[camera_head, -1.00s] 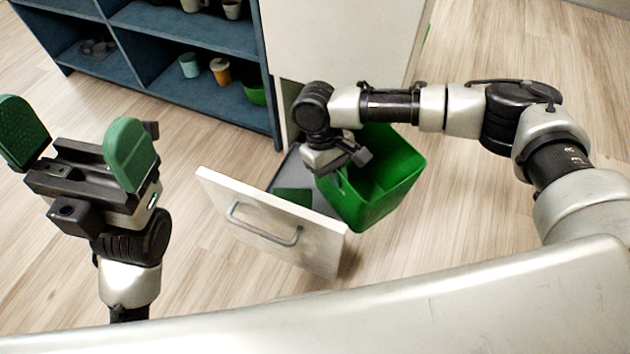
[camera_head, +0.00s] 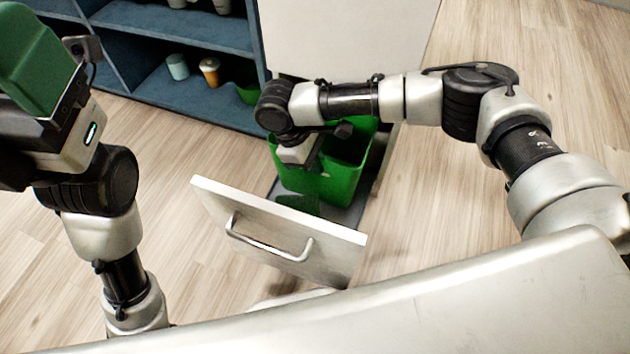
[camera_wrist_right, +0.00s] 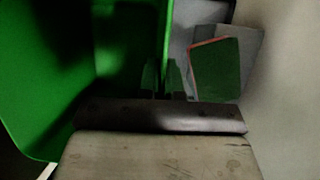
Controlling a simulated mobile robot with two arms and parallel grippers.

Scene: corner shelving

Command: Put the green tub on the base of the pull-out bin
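The green tub (camera_head: 335,165) is nearly upright behind the white front of the pull-out bin (camera_head: 280,230). It is over the bin's grey base (camera_head: 350,214); I cannot tell whether it touches the base. My right gripper (camera_head: 297,165) reaches down at the tub's near left wall, its fingertips mostly hidden in the head view. In the right wrist view the fingers (camera_wrist_right: 162,78) are close together on the wall of the tub (camera_wrist_right: 50,80).
A flat dark green piece with a reddish edge (camera_wrist_right: 216,70) lies on the base beside the tub. A blue shelf unit (camera_head: 190,95) with cups stands behind left, next to a white cabinet (camera_head: 345,35). Wood floor is clear around the bin.

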